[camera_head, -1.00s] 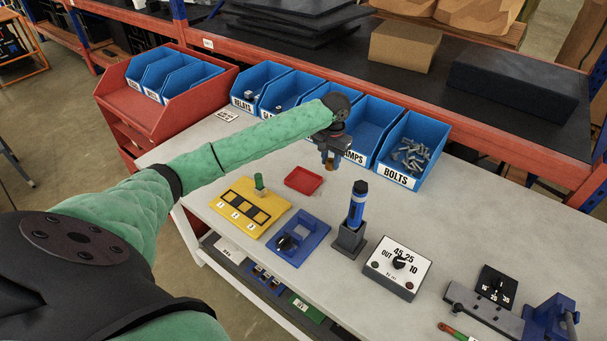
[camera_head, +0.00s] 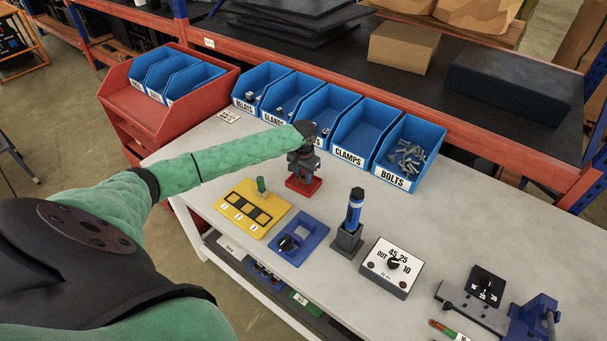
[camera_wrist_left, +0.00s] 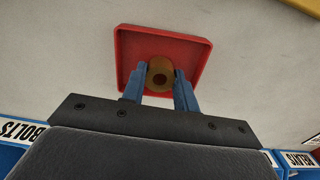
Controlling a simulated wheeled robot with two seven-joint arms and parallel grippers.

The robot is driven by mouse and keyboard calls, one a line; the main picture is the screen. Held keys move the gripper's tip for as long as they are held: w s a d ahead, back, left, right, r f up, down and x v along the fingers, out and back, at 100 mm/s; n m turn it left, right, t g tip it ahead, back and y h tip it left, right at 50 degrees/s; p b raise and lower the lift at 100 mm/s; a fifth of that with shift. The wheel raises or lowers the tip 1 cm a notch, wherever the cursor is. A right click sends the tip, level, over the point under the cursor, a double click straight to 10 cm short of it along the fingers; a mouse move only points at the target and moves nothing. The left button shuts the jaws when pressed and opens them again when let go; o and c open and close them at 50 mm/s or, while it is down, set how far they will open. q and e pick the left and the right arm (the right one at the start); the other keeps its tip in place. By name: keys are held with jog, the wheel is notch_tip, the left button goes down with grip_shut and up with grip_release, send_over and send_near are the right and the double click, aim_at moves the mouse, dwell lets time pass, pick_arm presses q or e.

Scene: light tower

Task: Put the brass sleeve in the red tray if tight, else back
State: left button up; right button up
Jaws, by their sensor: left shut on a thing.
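My left gripper (camera_head: 303,172) is over the small red tray (camera_head: 292,185) on the bench. In the left wrist view its two blue fingers are shut on the brass sleeve (camera_wrist_left: 159,74), a short hollow cylinder seen nearly end-on. The red tray (camera_wrist_left: 203,45) lies behind the sleeve in that view. Whether the sleeve touches the tray floor I cannot tell. In the head view the sleeve is hard to make out below the gripper. My right gripper is not in view.
Left of the tray is a yellow block (camera_head: 231,209) with numbered slots and a green peg. Nearer are a blue fixture (camera_head: 318,229), a blue tool in a dark stand (camera_head: 347,238) and a dial box (camera_head: 378,280). Blue bins (camera_head: 393,181) line the back.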

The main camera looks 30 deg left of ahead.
pick_arm(q)
jog(key=shift+f, duration=0.4)
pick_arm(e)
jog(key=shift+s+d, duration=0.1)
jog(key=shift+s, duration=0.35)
pick_arm(q)
jog(key=shift+f, duration=0.1)
jog(key=o, duration=1)
jog(key=shift+r, duration=0.45)
jog(key=shift+r+b, duration=2.1)
jog(key=shift+r, duration=3.6)
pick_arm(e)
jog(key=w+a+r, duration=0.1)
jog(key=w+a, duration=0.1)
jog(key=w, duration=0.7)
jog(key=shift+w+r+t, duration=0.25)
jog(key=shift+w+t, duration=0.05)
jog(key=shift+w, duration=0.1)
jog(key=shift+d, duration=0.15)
